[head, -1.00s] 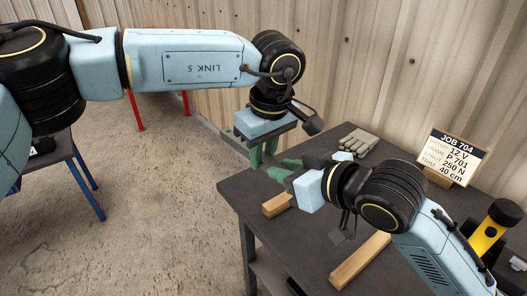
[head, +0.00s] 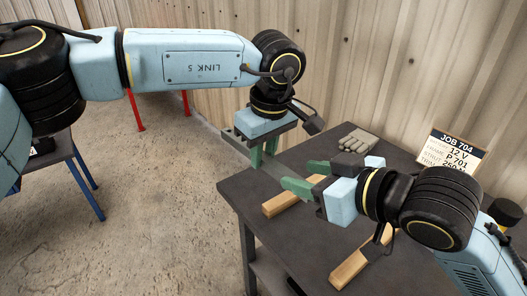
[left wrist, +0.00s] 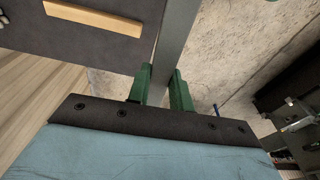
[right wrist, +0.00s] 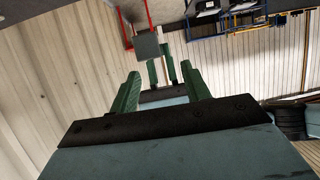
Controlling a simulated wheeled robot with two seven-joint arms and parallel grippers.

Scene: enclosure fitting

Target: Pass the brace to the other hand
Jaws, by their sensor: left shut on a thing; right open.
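The brace (head: 266,180) is a long grey bar. In the left wrist view the brace (left wrist: 175,40) runs up from between the green fingers (left wrist: 166,88). My right gripper (head: 303,177) is open and empty, with its fingers pointing left towards the brace. In the right wrist view the brace's square end (right wrist: 148,45) shows ahead of the open fingers (right wrist: 160,76), apart from them.
Wooden strips (head: 292,197) lie on the dark table (head: 237,192), another (head: 358,262) nearer the front. Grey gloves (head: 358,141) lie at the back. A job sign (head: 455,152) and a dark-topped torch (head: 505,212) stand at the right. Open floor lies left of the table.

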